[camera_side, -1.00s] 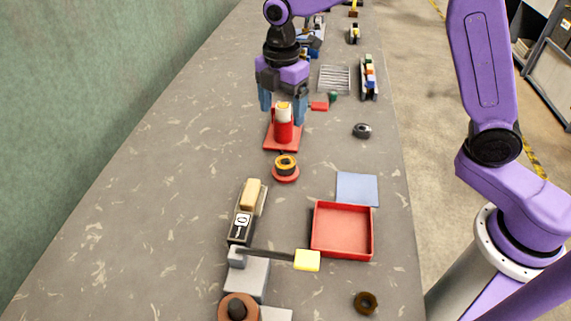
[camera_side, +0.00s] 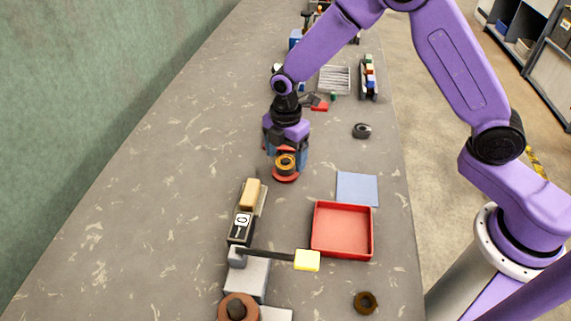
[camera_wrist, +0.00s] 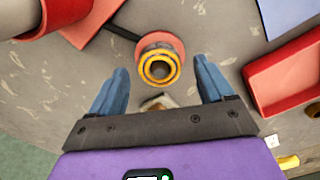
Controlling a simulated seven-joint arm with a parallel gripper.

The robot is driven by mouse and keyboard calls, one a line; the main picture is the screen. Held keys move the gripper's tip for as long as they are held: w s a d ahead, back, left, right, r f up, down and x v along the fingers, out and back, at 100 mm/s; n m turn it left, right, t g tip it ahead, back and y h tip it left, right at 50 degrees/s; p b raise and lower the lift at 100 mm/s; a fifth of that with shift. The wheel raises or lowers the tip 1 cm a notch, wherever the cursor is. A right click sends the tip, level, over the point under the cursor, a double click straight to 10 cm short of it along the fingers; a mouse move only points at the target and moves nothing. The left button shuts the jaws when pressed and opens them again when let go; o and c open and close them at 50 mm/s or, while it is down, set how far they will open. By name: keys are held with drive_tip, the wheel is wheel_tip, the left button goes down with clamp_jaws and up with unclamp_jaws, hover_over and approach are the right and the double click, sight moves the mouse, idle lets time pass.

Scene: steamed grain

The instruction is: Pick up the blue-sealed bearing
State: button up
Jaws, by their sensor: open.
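I cannot make out a blue seal on any ring in these views. A round ring with a yellow-orange face and dark centre (camera_side: 286,162) sits on a red round base (camera_side: 286,178); it also shows in the wrist view (camera_wrist: 159,67). My gripper (camera_side: 286,160) is open and empty, its blue fingers low around this ring in the side view. In the wrist view the ring shows between and just beyond the fingertips (camera_wrist: 163,68). A dark ring (camera_side: 361,130) lies to the right, and a brown ring (camera_side: 365,302) lies near the front.
A red tray (camera_side: 313,230) and a blue mat (camera_side: 357,188) are at right. A black-and-grey fixture with a yellow-ended lever (camera_side: 307,260) stands in front. A red cylinder (camera_wrist: 66,12) is at the wrist view's upper left. The bench at left is clear.

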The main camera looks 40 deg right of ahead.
drive_tip(key=shift+f, duration=0.75)
drive_tip(key=c, duration=1.4)
drive_tip(key=shift+o, duration=0.2)
drive_tip(key=shift+r, duration=0.1)
drive_tip(key=shift+r, duration=0.5)
wheel_tip(320, 180, up, 2)
drive_tip(key=shift+r, duration=0.15)
drive_tip(key=s+d+r, duration=0.5)
drive_tip(key=s+r, duration=0.4)
drive_tip(key=s, duration=0.4)
drive_tip(key=shift+r, duration=0.3)
